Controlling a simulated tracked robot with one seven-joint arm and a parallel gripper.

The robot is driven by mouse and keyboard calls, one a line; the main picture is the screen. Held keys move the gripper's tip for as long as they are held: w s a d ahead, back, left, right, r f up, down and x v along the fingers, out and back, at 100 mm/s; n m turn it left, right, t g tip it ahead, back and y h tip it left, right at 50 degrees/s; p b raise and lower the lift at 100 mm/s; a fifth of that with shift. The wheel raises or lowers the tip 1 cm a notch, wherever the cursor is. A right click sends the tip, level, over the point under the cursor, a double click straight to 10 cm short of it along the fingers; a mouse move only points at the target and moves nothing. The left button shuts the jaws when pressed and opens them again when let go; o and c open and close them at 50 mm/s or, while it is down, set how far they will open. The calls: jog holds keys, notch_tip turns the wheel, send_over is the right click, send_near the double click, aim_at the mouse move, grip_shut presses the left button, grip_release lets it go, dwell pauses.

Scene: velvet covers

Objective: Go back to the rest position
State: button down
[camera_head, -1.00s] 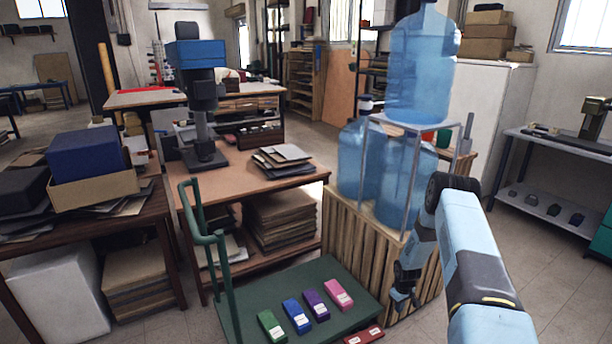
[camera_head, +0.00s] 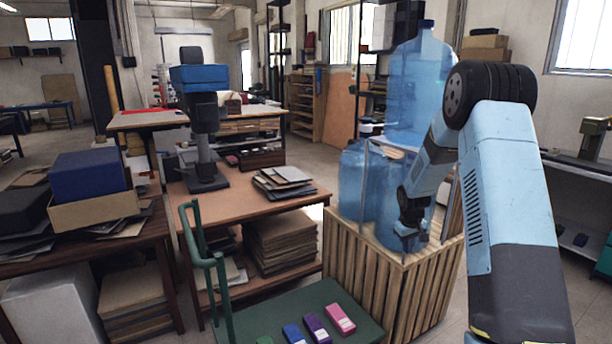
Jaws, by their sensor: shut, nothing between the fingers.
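My gripper (camera_head: 408,243) is at the end of my light blue arm, on the right side of the head view. It points down in front of the blue water bottles, above the slatted wooden crate. It is shut and holds nothing. My raised arm covers much of the right side and hides part of the bottles and the stand. Below and to the left, a green platform cart (camera_head: 262,313) carries velvet-coloured cases: a pink one (camera_head: 340,319), a purple one (camera_head: 317,328) and a blue one (camera_head: 294,334). A green one (camera_head: 265,341) barely shows at the bottom edge.
The slatted wooden crate (camera_head: 372,270) holds large bottles, with another bottle (camera_head: 418,80) high on a stand. A workbench (camera_head: 240,208) with a drill-like machine stands left of it. The cart's green handle (camera_head: 205,250) rises at its left. Floor shows right of the crate.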

jog(key=s+a+r+m+t, duration=0.1)
jog(key=s+a+r, duration=0.2)
jog(key=s+r, duration=0.8)
jog(key=s+a+r+m+t, duration=0.1)
jog(key=s+a+r, duration=0.45)
jog(key=r, duration=0.95)
jog(key=s+a+r, duration=0.1)
jog(key=s+r, duration=0.2)
jog(key=s, duration=1)
jog(key=s+a+r+m+t+y, duration=0.1)
jog(key=s+r, duration=0.2)
jog(key=s, duration=1.1)
jog(key=shift+a+m+t, duration=0.3)
jog(key=shift+a, duration=0.05)
